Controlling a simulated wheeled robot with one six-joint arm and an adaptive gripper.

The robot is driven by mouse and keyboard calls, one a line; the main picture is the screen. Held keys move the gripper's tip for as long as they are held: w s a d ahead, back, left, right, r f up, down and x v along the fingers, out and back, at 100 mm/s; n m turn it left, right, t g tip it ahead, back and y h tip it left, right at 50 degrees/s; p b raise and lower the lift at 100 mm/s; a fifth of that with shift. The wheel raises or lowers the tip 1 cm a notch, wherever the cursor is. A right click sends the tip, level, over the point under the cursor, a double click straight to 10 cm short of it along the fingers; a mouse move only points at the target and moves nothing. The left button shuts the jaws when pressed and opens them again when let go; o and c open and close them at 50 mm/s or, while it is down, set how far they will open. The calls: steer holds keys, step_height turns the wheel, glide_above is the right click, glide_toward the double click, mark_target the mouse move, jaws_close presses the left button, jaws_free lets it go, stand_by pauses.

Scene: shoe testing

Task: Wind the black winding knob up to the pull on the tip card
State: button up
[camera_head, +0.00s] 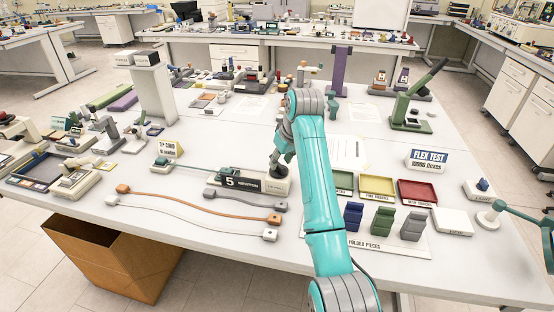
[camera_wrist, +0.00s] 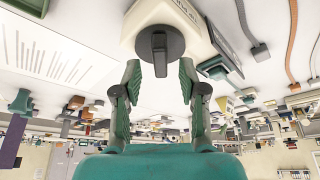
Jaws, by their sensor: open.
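The black winding knob (camera_wrist: 160,45) shows in the wrist view as a round disc with a raised grip bar, on the end of a cream housing (camera_wrist: 185,18). My gripper (camera_wrist: 160,78) is open in front of it. The fingers stand to either side of the bar's line, and I see no clear contact. In the head view my gripper (camera_head: 277,163) is at the right end of the tester, whose display (camera_head: 243,183) reads 5 newton; the arm and gripper cover most of the knob there. The tip card (camera_head: 168,148) stands left of the tester; its small line is hard to read.
Orange (camera_head: 200,203) and grey cables lie in front of the tester. Green, yellow (camera_head: 377,187) and red trays (camera_head: 417,191) and a board of folded pieces lie to the right. A flex test card (camera_head: 428,160) stands behind them. A cardboard box (camera_head: 112,258) is on the floor.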

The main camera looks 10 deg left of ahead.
steer(key=shift+x, duration=1)
jaws_close()
steer(key=shift+a+m+t+h, duration=0.1)
steer(key=shift+m+t+h, duration=0.35)
steer(key=shift+m, duration=1.15)
jaws_free()
steer(key=shift+r, duration=0.1)
